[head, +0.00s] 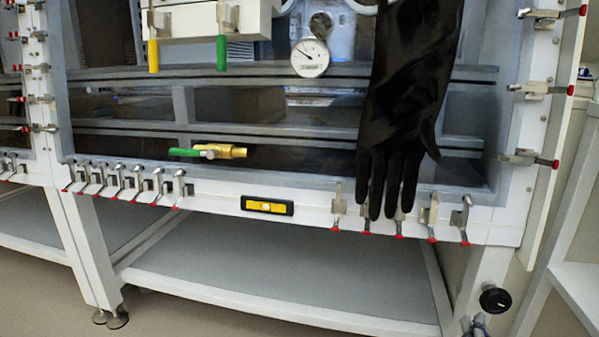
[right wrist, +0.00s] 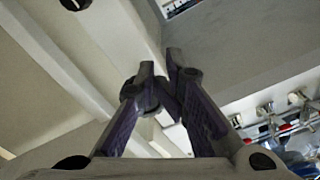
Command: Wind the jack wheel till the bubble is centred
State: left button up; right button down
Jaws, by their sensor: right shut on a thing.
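The spirit level (head: 267,206), yellow in a black frame, is fixed to the white front rail. A pale spot shows near the middle of its vial, too small to read exactly. My right gripper (head: 474,322) is at the bottom right of the head view, by the lower right leg. In the right wrist view its fingers (right wrist: 160,75) are closed around a small dark part, the jack wheel (right wrist: 151,97), mostly hidden behind them. My left gripper is not in view.
A black glove (head: 405,110) hangs over the rail's right part. Latches with red tips (head: 430,220) line the rail. A pressure gauge (head: 310,58) and a green-handled brass valve (head: 215,152) are above. A grey lower shelf (head: 270,265) is empty.

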jog(key=p+v, duration=0.1)
jog(key=v, duration=0.3)
jog(key=shift+s+r+p, duration=0.1)
jog(key=shift+s+p, duration=0.05)
jog(key=shift+p, duration=0.2)
